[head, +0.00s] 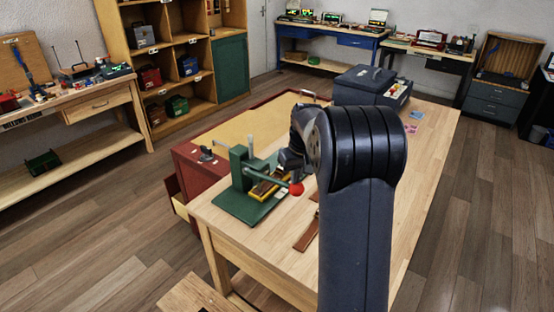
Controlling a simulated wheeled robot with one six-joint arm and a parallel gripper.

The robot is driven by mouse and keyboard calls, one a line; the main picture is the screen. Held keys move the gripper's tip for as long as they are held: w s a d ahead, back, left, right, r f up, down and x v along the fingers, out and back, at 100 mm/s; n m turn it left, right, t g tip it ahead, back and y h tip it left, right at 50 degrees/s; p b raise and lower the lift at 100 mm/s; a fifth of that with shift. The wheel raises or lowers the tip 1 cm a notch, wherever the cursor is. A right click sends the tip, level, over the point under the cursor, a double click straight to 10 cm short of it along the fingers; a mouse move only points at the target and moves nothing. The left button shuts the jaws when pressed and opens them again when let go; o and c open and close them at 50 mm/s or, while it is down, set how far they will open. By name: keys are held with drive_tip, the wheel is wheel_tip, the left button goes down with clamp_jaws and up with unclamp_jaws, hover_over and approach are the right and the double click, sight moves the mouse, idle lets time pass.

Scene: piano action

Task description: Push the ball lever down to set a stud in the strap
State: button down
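A green press (240,172) stands on its green base plate near the left edge of the wooden table. Its lever ends in a red ball (296,189) on the right side. A brown piece that looks like the strap (263,188) lies on the press base, with yellow edging around it. My gripper (290,163) is small and dark just above the red ball, partly hidden by my arm. I cannot tell whether it touches the ball or lever, or whether its fingers are open. No stud can be made out.
Brown strips (306,236) lie on the wooden table (270,252) right of the press, partly behind my arm. A red case (196,175) adjoins the table's left side. A dark box (364,84) stands at the far end. The table's front left is clear.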

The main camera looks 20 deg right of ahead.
drive_tip(key=shift+s+f+b, duration=0.1)
drive_tip(key=shift+f+b, duration=0.35)
drive_tip(key=shift+f, duration=0.55)
drive_tip(key=shift+f+b, duration=0.3)
drive_tip(key=shift+f, duration=0.05)
drive_tip(key=shift+r, duration=0.2)
drive_tip(key=w+p+v, duration=0.3)
drive_tip(key=p+v, duration=0.9)
drive_tip(key=v, duration=0.2)
drive_tip(key=shift+r, duration=0.6)
drive_tip(key=shift+s+a, duration=0.1)
